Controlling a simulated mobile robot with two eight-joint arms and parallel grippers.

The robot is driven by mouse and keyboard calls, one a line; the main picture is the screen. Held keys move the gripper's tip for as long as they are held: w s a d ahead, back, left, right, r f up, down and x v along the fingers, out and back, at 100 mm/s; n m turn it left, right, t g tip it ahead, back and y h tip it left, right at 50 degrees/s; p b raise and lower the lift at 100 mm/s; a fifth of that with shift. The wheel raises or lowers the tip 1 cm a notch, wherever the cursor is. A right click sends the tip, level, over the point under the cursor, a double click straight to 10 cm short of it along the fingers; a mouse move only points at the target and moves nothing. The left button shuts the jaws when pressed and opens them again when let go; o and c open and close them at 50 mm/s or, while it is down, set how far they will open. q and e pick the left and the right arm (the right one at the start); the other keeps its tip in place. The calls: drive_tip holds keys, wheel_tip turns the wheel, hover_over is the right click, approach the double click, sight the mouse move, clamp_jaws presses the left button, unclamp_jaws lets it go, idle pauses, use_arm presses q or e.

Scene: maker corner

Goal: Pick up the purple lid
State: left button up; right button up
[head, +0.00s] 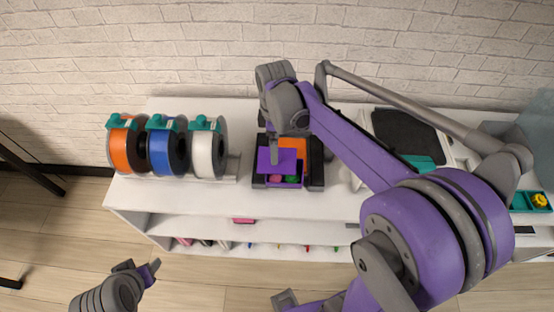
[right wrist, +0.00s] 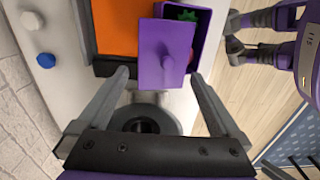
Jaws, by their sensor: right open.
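The purple lid (head: 270,162) lies askew over the purple box (head: 292,184), leaving part of it uncovered; green and reddish-pink items show inside. In the right wrist view the lid (right wrist: 150,70) has a raised knob (right wrist: 167,55) and sits just ahead of my fingertips. My right gripper (right wrist: 160,76) is open, with its two fingers on either side of the lid's near edge and nothing held. In the head view the right gripper (head: 275,150) hangs over the lid, hiding part of it. My left gripper (head: 143,270) is low at the left, away from the shelf; its jaw opening is unclear.
An orange bin (right wrist: 122,25) adjoins the purple box in a dark holder. Orange (head: 122,150), blue (head: 163,152) and white (head: 203,155) spools stand to the left on the white shelf (head: 138,200). A dark panel (head: 405,135) and a teal tray (head: 520,201) are to the right.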

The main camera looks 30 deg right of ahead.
sight(287, 157)
drive_tip(key=f, duration=0.5)
drive_tip(key=shift+s+d, duration=0.2)
drive_tip(key=shift+c, duration=0.3)
drive_tip(key=c, duration=1.2)
